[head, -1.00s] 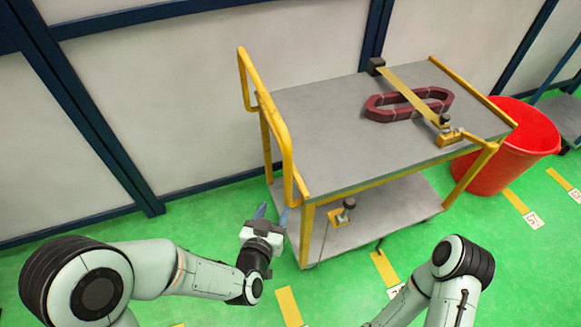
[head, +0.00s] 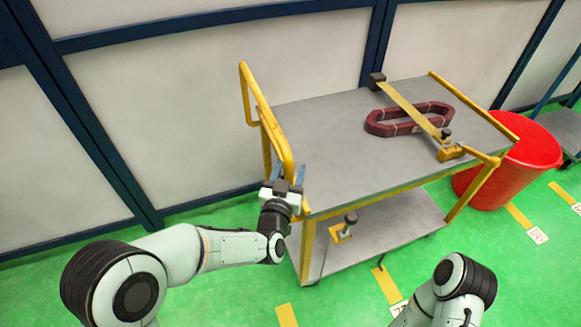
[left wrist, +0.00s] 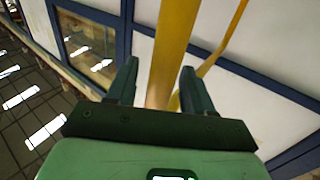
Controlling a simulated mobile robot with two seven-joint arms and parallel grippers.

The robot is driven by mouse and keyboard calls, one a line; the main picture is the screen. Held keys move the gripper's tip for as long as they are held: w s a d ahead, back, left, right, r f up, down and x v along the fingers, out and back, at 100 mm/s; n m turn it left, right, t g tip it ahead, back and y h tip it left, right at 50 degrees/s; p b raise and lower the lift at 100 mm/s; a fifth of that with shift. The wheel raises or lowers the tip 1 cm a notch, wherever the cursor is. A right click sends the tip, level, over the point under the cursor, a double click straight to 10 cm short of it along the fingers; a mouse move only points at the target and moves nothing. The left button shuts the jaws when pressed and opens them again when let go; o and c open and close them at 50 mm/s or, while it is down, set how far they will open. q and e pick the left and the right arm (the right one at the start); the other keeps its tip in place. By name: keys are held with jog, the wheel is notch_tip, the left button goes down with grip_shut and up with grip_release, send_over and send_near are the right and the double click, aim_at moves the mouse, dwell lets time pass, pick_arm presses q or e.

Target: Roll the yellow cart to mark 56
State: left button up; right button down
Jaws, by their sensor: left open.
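The yellow cart (head: 330,146) has a grey top, a lower shelf (head: 385,228) and a yellow push handle (head: 264,112) at its left end. My left gripper (head: 288,172) is open at the handle's lower near part. In the left wrist view the yellow handle bar (left wrist: 174,50) stands between the two spread fingers (left wrist: 152,85); I cannot tell if they touch it. Floor marks show as yellow strips with number cards, one card right of the cart (head: 537,236) and one in front of it (head: 398,308); their numbers are too small to read surely. My right gripper is out of view.
A red bin (head: 510,170) stands close to the cart's right end. A panelled wall (head: 200,110) runs behind. Green floor is open in front.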

pick_arm(q)
jog(key=shift+w, duration=0.55)
grip_shut()
